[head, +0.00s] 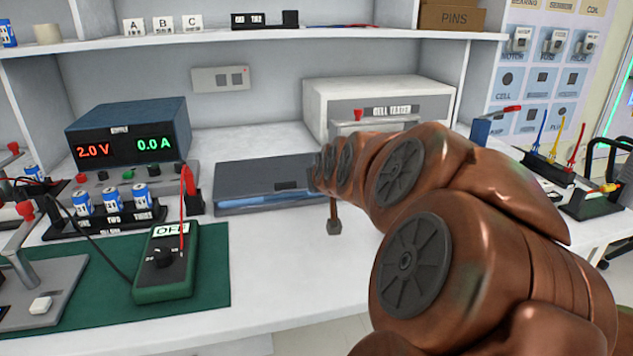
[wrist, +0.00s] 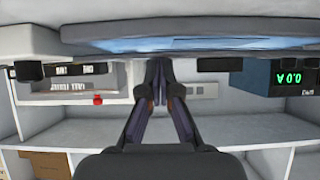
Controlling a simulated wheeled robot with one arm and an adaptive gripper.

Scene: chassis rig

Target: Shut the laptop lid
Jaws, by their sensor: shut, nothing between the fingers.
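The laptop (head: 233,207) lies on the white bench, left of my arm in the head view. Its dark grey lid (head: 255,170) is tilted low over the base, with a blue strip of screen showing in the narrow gap at the front. The upside-down wrist view shows the laptop (wrist: 110,30) across the top, with a blue glow along it. My gripper (wrist: 160,68) is shut and empty, its fingertips close to the laptop's edge. I cannot tell whether they touch it. In the head view my arm hides the fingers and the laptop's right end.
A blue power supply (head: 128,130) and several batteries stand left of the laptop. A green multimeter (head: 167,260) lies on a green mat (head: 205,290). The cell tester (head: 375,100) stands behind my arm. A shelf (head: 250,40) runs above. The bench in front of the laptop is clear.

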